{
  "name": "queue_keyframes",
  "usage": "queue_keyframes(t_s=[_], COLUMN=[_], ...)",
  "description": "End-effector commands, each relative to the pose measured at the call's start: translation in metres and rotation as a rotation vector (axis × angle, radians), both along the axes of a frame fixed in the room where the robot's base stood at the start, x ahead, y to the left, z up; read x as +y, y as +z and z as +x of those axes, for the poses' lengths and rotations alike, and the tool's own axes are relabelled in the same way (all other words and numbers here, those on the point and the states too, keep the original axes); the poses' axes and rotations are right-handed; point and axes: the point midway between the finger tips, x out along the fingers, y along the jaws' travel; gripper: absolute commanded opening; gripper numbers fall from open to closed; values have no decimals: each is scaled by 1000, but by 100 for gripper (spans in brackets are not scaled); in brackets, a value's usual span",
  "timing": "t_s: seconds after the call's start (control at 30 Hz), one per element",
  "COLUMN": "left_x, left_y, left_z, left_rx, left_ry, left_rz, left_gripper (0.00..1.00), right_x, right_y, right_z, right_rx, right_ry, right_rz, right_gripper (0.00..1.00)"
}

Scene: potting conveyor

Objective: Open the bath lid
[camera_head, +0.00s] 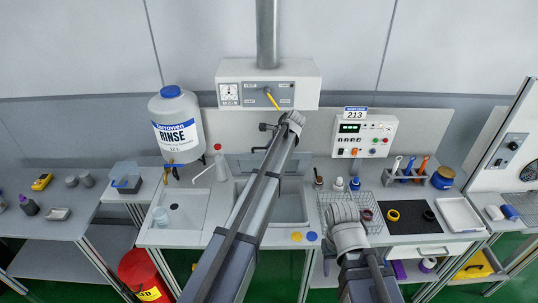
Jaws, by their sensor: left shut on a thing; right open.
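The bath (290,207) is a grey sunken basin in the middle of the bench, partly hidden behind my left arm. Its grey lid (242,164) stands raised at the back edge of the basin. My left gripper (264,138) is at the far end of the long arm, above the raised lid. It is shut on the lid's dark handle, though the arm hides much of the contact. My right gripper (343,211) is open over the wire basket, to the right of the bath; its fingers are mostly hidden by its wrist.
A rinse container (177,125) stands at the back left above a shallow sink (181,208). A control box (275,84) hangs behind the bath. A wire basket (326,199), small bottles and a white tray (461,214) fill the right side. Blue and yellow discs lie at the front.

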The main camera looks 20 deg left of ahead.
Motion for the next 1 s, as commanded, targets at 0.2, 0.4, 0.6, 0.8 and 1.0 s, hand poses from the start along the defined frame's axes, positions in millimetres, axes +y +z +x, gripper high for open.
queue_keyframes(t_s=[0.2, 0.4, 0.6, 0.8, 1.0], left_x=[7, 9, 9, 9, 8], left_y=[12, 14, 14, 14, 14], left_z=[22, 27, 27, 27, 27], left_rx=[0, -1, -1, -1, -1], left_ry=[1, 1, 1, 1, 0], left_rz=[1, 1, 1, 1, 0], left_gripper=[0, 0, 0, 17, 27], right_x=[0, 0, 0, 0, 0], right_y=[12, 14, 14, 14, 14], right_z=[0, 0, 0, 0, 0], right_rx=[1, 1, 1, 1, 1], right_ry=[1, 2, 2, 2, 2], right_rz=[0, 0, 0, 0, 0], right_gripper=[50, 50, 50, 50, 50])
